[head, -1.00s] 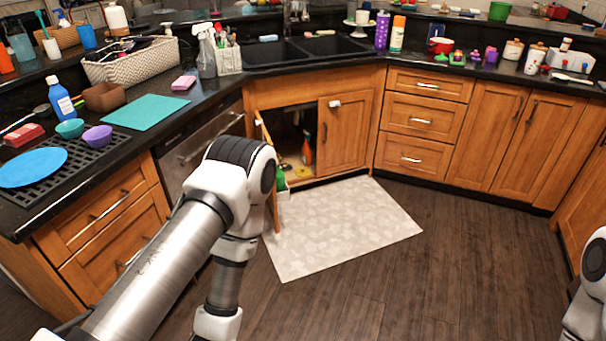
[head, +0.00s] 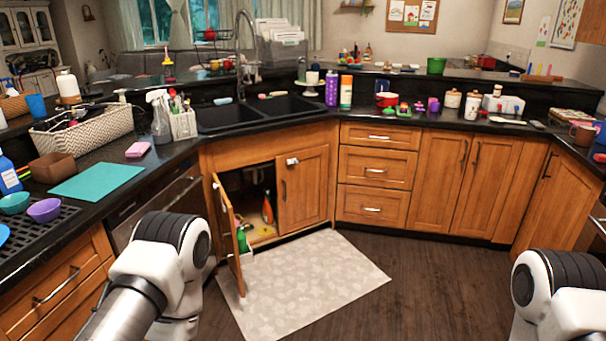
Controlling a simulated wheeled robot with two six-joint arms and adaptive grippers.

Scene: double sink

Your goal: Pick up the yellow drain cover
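I cannot make out the yellow drain cover for certain. A small yellow patch (head: 262,231) shows on the floor of the open cabinet under the sink, too small to tell what it is. The double sink (head: 262,112) is set in the dark corner counter, and its bottom is too dark to read. My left arm shows at the lower left and my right arm at the lower right, both below counter height. Both grippers are out of the picture.
The left cabinet door (head: 229,232) stands open, with a green bottle (head: 242,238) near it and an orange spray bottle (head: 267,208) inside. A pale mat (head: 310,285) lies in front. A white spray bottle (head: 159,118) and utensil holder (head: 183,124) stand left of the sink.

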